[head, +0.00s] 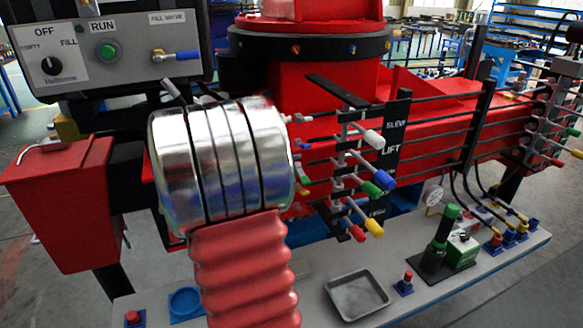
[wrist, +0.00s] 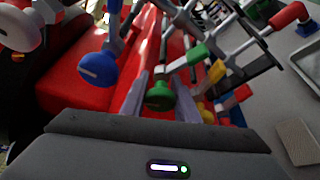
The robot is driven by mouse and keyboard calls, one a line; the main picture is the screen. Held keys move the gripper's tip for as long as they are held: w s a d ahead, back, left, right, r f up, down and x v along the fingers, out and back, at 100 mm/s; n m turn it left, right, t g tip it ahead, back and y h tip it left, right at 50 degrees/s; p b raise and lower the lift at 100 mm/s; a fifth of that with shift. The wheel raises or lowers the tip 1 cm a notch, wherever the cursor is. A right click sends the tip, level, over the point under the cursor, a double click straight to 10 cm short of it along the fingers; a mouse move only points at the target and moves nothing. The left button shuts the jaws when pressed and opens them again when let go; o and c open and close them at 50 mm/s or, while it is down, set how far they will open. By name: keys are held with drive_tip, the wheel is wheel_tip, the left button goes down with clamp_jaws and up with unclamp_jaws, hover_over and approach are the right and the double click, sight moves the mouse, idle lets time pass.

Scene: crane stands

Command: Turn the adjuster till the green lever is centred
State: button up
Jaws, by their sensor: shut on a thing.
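The green lever (head: 372,189) is in the bank of coloured levers on the red crane, close beside the blue lever (head: 385,179) in the head view. The green lever's knob (wrist: 160,96) shows large in the wrist view, end-on, so its exact tilt is hard to judge. My gripper (wrist: 162,74) has its grey fingers on either side of this knob in the picture, with their tips beyond it. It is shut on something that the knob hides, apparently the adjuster. The head view does not show my fingers; my silver wrist and red sleeve block that spot.
A white lever (head: 373,139) stands above, and yellow (head: 374,228) and red (head: 357,233) levers below, all close together. Thin black rods run right to a second lever bank (head: 560,120). A metal tray (head: 357,296) lies on the grey bench.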

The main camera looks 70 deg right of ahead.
drive_tip(key=shift+s+a+f+n+y, duration=0.1)
drive_tip(key=shift+f+n+y, duration=0.1)
drive_tip(key=shift+n+y, duration=0.35)
drive_tip(key=shift+s+f+n+y, duration=0.1)
drive_tip(key=shift+f+n+y, duration=0.15)
drive_tip(key=shift+n, duration=0.5)
drive_tip(key=o, duration=1)
drive_tip(key=shift+r, duration=0.15)
drive_tip(key=shift+w, duration=0.1)
drive_tip(key=v, duration=1.3)
drive_tip(key=shift+w+a, duration=0.3)
